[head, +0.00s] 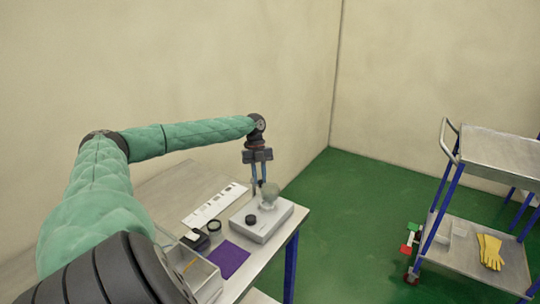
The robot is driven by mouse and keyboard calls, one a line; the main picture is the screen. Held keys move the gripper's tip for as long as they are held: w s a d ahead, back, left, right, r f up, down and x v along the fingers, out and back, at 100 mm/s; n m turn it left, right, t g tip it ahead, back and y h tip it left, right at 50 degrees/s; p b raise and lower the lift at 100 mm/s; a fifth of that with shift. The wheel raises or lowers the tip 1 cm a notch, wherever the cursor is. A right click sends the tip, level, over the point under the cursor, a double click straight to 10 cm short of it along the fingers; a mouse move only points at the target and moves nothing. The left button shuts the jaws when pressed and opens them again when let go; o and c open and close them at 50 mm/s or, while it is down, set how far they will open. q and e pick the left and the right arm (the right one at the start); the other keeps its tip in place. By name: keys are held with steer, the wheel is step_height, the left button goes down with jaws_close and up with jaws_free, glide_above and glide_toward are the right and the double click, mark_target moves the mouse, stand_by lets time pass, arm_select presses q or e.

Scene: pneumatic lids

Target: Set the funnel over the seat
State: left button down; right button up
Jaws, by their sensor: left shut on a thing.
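The funnel (270,196) looks like a small, pale translucent cup with a wide upper part. It shows over the back right part of a light grey box-shaped device (268,233) on the table. My left gripper (259,191) points down over the device, with its fingers at the left side of the funnel, and is shut on it. The seat cannot be made out; the funnel and fingers cover that part of the device top. I cannot tell whether the funnel touches the device. My right gripper is not in view.
The device carries a black knob (251,219). A black ring (214,226), a dark block (196,240), a purple mat (229,259), a white slotted strip (215,205) and a grey bin (204,273) crowd the table. A trolley (505,147) holding yellow gloves (490,250) stands right.

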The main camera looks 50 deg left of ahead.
arm_select(q)
steer(key=shift+s+a+r+m, duration=0.1)
steer(key=shift+s+m, duration=0.1)
steer(key=shift+m, duration=0.3)
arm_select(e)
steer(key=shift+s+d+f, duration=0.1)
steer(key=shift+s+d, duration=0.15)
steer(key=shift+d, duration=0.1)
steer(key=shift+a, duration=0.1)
arm_select(q)
steer(key=c, duration=1.3)
jaws_free()
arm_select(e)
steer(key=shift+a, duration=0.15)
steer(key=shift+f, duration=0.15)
arm_select(q)
steer(key=shift+w+a+r, duration=0.1)
steer(key=shift+a+r, duration=0.05)
steer(key=shift+r, duration=0.1)
steer(key=b+v, duration=0.3)
steer(key=v, duration=0.4)
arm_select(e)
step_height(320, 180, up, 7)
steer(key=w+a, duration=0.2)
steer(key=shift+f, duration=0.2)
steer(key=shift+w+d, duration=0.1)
